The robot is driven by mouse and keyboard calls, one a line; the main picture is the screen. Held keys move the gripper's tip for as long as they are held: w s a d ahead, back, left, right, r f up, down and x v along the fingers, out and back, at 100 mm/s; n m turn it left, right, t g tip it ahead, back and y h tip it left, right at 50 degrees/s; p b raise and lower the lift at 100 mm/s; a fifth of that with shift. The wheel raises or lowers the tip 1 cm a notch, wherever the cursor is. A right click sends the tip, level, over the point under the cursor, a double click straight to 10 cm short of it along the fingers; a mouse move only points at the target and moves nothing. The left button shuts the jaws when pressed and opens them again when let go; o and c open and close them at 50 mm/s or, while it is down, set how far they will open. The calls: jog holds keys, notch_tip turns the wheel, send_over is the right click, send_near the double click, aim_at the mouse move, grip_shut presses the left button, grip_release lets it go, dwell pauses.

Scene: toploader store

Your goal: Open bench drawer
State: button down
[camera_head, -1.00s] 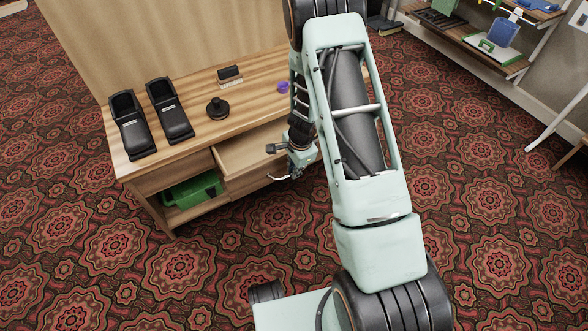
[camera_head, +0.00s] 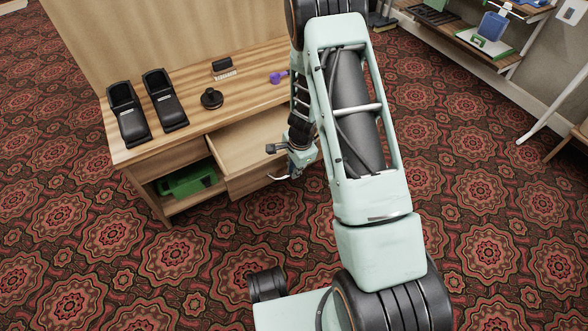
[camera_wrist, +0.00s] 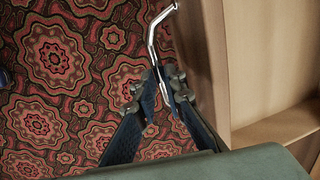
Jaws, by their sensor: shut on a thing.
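The wooden bench (camera_head: 190,143) stands at the left centre of the head view. Its bench drawer (camera_head: 240,147) is pulled out, with its bare wooden inside showing; I see nothing in the visible part. My arm covers the drawer's right end. The silver bar handle (camera_head: 277,178) sits on the drawer front, and it also shows in the wrist view (camera_wrist: 153,38). My gripper (camera_wrist: 163,88) is shut on this handle in the wrist view, with the drawer's wooden front beside it on the right. In the head view my gripper (camera_head: 294,173) is at the drawer front, partly hidden.
Two black holders (camera_head: 128,116) (camera_head: 166,99), a black round object (camera_head: 211,98) and a purple item (camera_head: 278,77) are on the bench top. A green case (camera_head: 188,181) lies in the open shelf below. A shelf (camera_head: 470,38) stands at upper right. Patterned carpet in front is clear.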

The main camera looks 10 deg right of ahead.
jog(key=c, duration=2)
grip_release()
jog(key=r, duration=0.4)
jog(key=s+r, duration=0.1)
jog(key=r, duration=0.3)
jog(key=s+r, duration=0.1)
jog(key=r, duration=0.2)
jog(key=shift+s+d+r, duration=0.15)
jog(key=shift+d+r, duration=0.2)
jog(key=shift+r, duration=0.05)
